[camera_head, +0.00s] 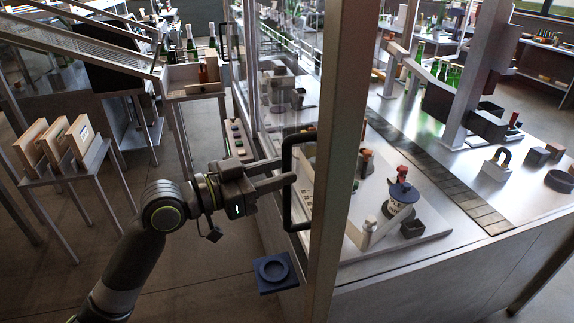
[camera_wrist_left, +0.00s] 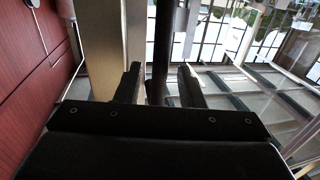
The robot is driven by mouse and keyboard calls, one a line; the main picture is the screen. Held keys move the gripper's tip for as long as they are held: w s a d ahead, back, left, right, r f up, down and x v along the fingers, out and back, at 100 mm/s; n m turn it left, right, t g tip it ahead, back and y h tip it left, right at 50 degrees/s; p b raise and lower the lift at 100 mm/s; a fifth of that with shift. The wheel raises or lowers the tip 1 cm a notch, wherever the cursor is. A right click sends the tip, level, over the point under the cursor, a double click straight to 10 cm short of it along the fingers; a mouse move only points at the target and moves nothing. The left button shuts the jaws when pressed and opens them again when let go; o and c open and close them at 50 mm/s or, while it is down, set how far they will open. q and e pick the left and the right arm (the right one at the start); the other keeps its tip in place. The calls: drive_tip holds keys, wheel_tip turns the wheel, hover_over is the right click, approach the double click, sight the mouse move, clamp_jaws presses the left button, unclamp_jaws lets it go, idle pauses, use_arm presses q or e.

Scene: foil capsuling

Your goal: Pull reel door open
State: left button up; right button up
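The black D-shaped door handle (camera_head: 287,190) stands upright on the near end of the glass-sided machine, beside a tall metal post (camera_head: 338,150). I cannot tell for sure whether the door is fully shut. My left gripper (camera_head: 290,180) is at the handle, coming in from the left at about mid-height of it. In the left wrist view the dark handle bar (camera_wrist_left: 160,45) runs between the two fingers of my left gripper (camera_wrist_left: 160,85), with a gap visible on each side. The gripper looks open around the bar. My right gripper is not in view.
A blue holder with a round recess (camera_head: 273,270) sits low below the handle. A capped reel-like piece (camera_head: 401,197) stands on the machine plate behind the post. A small table with wooden frames (camera_head: 70,160) stands at the left. Floor between is open.

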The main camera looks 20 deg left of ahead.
use_arm(q)
drive_tip(key=shift+x, duration=1.25)
clamp_jaws()
